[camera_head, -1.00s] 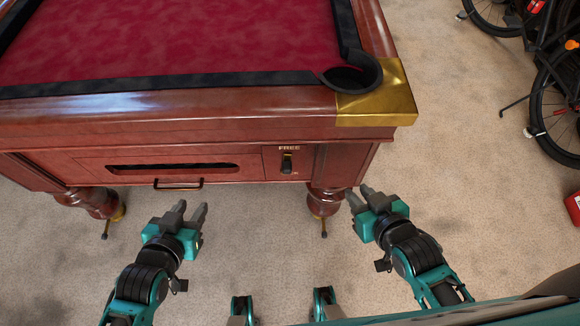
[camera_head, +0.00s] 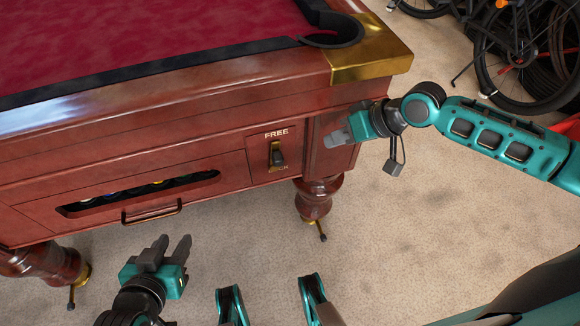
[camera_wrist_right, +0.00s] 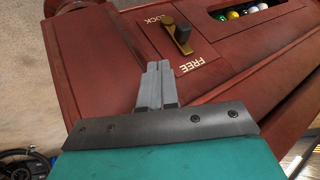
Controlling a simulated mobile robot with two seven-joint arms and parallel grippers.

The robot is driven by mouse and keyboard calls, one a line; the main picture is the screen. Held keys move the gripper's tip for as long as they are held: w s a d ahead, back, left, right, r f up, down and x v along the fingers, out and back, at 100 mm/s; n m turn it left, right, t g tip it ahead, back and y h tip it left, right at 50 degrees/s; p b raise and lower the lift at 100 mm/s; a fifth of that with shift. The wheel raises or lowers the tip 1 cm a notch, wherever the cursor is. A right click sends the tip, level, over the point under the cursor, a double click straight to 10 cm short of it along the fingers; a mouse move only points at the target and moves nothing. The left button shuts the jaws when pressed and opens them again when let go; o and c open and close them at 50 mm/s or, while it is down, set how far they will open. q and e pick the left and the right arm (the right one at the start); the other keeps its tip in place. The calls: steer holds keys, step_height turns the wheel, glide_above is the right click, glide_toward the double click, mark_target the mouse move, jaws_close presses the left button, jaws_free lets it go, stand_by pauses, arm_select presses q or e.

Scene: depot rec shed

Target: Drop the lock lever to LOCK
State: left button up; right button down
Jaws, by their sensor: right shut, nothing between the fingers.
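The lock lever (camera_head: 279,157) is a dark knob on a brass plate in the table's front panel. It also shows in the right wrist view (camera_wrist_right: 183,34). The FREE label (camera_head: 276,134) is above it; the LOCK label (camera_wrist_right: 150,20), readable in the right wrist view, is at the plate's other end. I cannot tell exactly where the knob sits along its slot. My right gripper (camera_head: 335,138) is shut and empty, to the right of the lever and apart from it; its fingers (camera_wrist_right: 157,72) point toward the panel. My left gripper (camera_head: 174,244) is open and empty, low in front of the table.
The pool table (camera_head: 180,110) has a brass corner (camera_head: 370,55) overhanging near my right gripper. A ball slot (camera_head: 140,193) with several balls and a drawer handle (camera_head: 152,212) are left of the lever. Bicycles (camera_head: 520,70) stand at the back right.

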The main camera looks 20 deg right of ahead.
mark_target(277, 161)
arm_select(q)
steer(key=shift+w+a, duration=0.15)
steer(key=shift+w, duration=0.1)
arm_select(e)
steer(key=shift+s+d+r+m, duration=0.1)
steer(key=shift+d+m, duration=0.2)
steer(key=shift+d, duration=0.4)
arm_select(q)
steer(key=shift+f, duration=0.1)
